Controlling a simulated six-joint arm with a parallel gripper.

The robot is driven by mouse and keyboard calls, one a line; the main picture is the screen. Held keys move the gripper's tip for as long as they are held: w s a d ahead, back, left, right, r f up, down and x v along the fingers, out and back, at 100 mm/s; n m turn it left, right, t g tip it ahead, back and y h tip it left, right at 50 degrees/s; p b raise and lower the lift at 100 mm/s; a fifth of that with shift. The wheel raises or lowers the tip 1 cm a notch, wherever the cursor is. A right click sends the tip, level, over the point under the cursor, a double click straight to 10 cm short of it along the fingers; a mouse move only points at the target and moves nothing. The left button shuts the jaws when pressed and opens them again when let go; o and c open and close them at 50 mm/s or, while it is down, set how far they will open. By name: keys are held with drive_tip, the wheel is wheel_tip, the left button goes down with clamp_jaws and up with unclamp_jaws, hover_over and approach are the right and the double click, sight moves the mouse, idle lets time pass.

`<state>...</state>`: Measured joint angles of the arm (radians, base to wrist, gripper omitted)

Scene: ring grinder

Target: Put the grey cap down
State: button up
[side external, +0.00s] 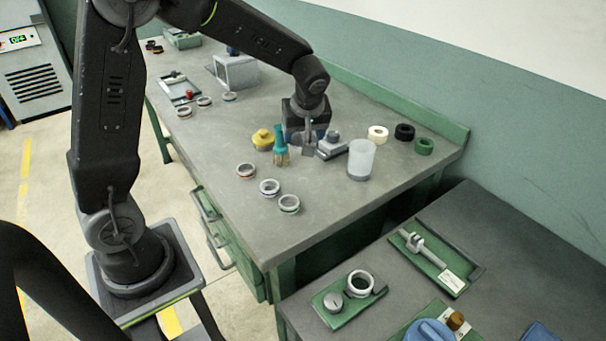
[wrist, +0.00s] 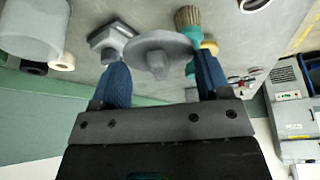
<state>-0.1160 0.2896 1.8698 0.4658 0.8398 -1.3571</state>
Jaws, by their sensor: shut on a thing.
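The grey cap (wrist: 158,50) shows in the wrist view as a round disc with a stub, held between my gripper's two blue fingers (wrist: 160,64). In the side view my gripper (side external: 306,137) points down over the far right part of the workbench (side external: 225,150), and the grey cap (side external: 308,149) shows small below it. My gripper is shut on the cap. The cap looks close to the bench top, but I cannot tell whether it touches.
Close by stand a teal brush (side external: 281,146), a yellow knobbed piece (side external: 263,139), a grey block with a knob (side external: 332,146) and a clear cup (side external: 360,160). White, black and green rings lie behind the cup. Three rings lie in front; bench around them is bare.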

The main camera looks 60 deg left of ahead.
wheel_tip(320, 180, down, 10)
drive_tip(key=shift+s+r, duration=0.1)
idle(0.4)
drive_tip(key=o, duration=0.9)
drive_tip(key=v, duration=1.2)
drive_tip(key=s+d+r+m+t+h, duration=0.1)
drive_tip(key=s+d+r+m, duration=0.1)
drive_tip(key=s, duration=0.4)
drive_tip(key=s+d+r+m+t+h, duration=0.1)
drive_tip(key=s+d+r+m, duration=0.1)
drive_tip(key=s+r+m, duration=0.2)
drive_tip(key=s+d+r+m+t+h, duration=0.2)
drive_tip(key=s+d+r+m, duration=0.1)
drive_tip(key=s+m, duration=0.4)
drive_tip(key=shift+s+m, duration=0.3)
drive_tip(key=shift+s, duration=0.95)
